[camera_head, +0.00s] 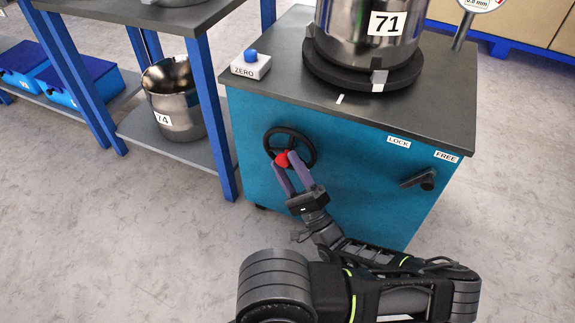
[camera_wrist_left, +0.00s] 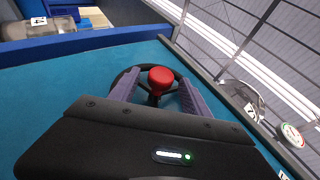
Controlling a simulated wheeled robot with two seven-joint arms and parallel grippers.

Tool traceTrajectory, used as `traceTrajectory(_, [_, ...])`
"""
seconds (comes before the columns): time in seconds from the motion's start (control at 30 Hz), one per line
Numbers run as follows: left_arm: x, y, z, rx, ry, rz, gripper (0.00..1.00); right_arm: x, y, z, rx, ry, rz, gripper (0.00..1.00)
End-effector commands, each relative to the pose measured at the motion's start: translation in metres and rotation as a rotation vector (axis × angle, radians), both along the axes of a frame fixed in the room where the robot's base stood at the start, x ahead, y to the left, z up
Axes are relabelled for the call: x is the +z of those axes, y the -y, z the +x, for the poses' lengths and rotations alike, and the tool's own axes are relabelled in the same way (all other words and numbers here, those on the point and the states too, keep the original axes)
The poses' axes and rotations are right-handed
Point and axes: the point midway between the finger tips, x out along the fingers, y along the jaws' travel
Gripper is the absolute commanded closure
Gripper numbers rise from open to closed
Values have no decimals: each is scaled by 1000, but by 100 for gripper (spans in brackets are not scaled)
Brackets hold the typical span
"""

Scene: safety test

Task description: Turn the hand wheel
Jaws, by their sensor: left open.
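The black hand wheel (camera_head: 312,150) is mounted on the teal front of the cabinet (camera_head: 350,195). A red knob (camera_head: 282,160) sticks out from the lower left of its rim. My left gripper (camera_head: 285,158) has its two purple fingers on either side of the knob, open. In the left wrist view the red knob (camera_wrist_left: 160,77) stands between the fingertips, with gaps showing beside it. Part of the wheel behind the fingers is hidden. My right gripper is not in view.
A black lever (camera_head: 418,180) sits right of the wheel, below LOCK and FREE labels. A metal pot (camera_head: 345,30) marked 71 stands on a round black plate on the cabinet top, near the blue ZERO button (camera_head: 250,56). A blue-legged shelf table (camera_head: 205,100) stands at left.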

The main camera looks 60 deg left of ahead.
Motion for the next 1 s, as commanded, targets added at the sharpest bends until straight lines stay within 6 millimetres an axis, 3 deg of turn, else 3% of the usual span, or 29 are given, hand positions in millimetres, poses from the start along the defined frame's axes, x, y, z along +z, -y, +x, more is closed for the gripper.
traceTrajectory(0.27, [-3, 4, 1, -1, 0, -1, 45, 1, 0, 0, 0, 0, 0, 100])
traceTrajectory(0.7, [-41, 54, 10, -7, -2, 1, 45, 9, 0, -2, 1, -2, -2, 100])
traceTrajectory(1.0, [-47, 62, 10, 0, 0, -1, 45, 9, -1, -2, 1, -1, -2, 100])
